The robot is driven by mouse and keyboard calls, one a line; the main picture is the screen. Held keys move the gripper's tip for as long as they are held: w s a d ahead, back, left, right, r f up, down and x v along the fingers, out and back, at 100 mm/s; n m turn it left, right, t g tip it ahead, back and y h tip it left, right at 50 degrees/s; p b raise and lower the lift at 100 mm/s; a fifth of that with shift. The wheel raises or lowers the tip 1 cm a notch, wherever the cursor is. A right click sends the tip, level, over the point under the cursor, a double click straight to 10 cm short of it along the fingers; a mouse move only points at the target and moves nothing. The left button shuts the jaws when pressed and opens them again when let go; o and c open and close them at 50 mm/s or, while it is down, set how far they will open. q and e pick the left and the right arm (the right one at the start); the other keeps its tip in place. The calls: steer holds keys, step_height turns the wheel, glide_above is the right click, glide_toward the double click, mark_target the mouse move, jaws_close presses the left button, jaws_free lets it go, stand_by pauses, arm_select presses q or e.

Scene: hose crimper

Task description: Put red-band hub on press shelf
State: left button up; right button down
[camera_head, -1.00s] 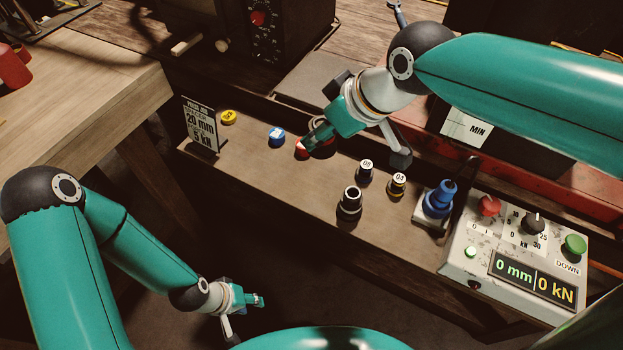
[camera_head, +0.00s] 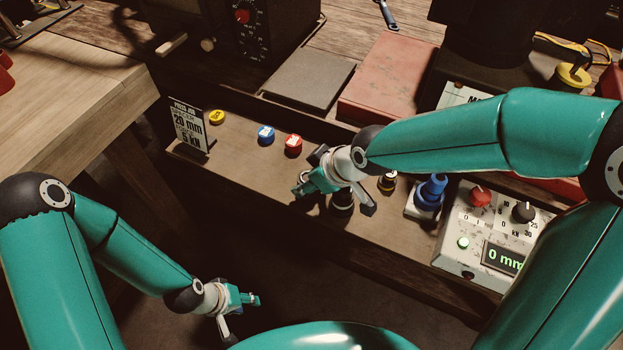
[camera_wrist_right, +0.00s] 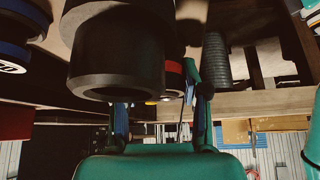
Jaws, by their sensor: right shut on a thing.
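The red-band hub (camera_wrist_right: 173,67) is a dark cylinder with a red band. In the right wrist view it is between my right gripper's fingers, partly hidden behind a larger black hub (camera_wrist_right: 115,60). The press shelf (camera_head: 240,160) is the long brown ledge.
A yellow piece (camera_head: 217,117), a blue piece (camera_head: 265,135) and a red piece (camera_head: 293,145) stand left of the gripper. A sign (camera_head: 188,126) stands at the left end.

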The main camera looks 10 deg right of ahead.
steer(key=shift+f, duration=0.15)
steer(key=c, duration=0.6)
jaws_free()
steer(key=shift+s+d+r, duration=0.1)
steer(key=shift+d+r, duration=0.1)
steer(key=shift+r, duration=0.25)
steer(key=v, duration=1.1)
steer(key=shift+s, duration=0.1)
